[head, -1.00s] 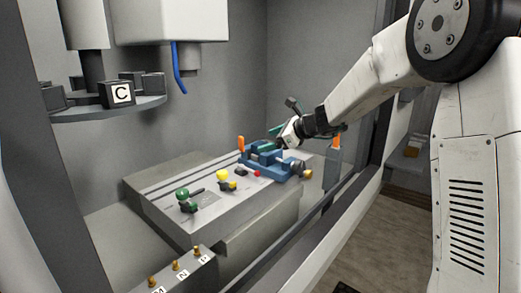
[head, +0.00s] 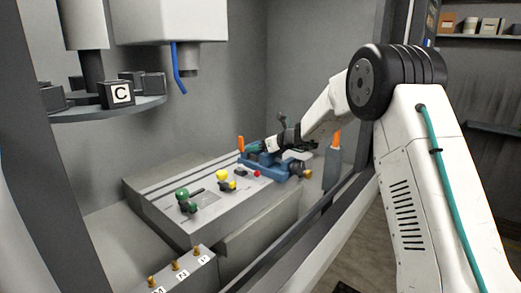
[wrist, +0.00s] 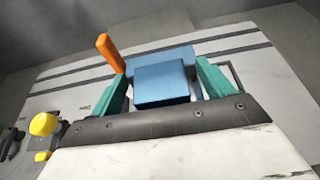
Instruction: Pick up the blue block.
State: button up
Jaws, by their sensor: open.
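The blue block (wrist: 162,85) shows in the middle of the wrist view, with a larger blue body of the vise (wrist: 160,55) just beyond it. My gripper (wrist: 162,70) is open, with one teal finger on each side of the block and a visible gap on the right. I cannot tell whether the left finger touches it. In the head view my gripper (head: 256,148) is low at the blue vise (head: 282,172) on the machine table. The block cannot be made out there behind the gripper.
An orange handle (wrist: 109,52) stands close to the left finger. Another orange handle (head: 336,140) stands right of the vise. A blue hose (head: 179,68) hangs above left.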

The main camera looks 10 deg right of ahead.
jog(key=c, duration=1.3)
jog(key=shift+o, duration=0.2)
jog(key=shift+r, duration=0.1)
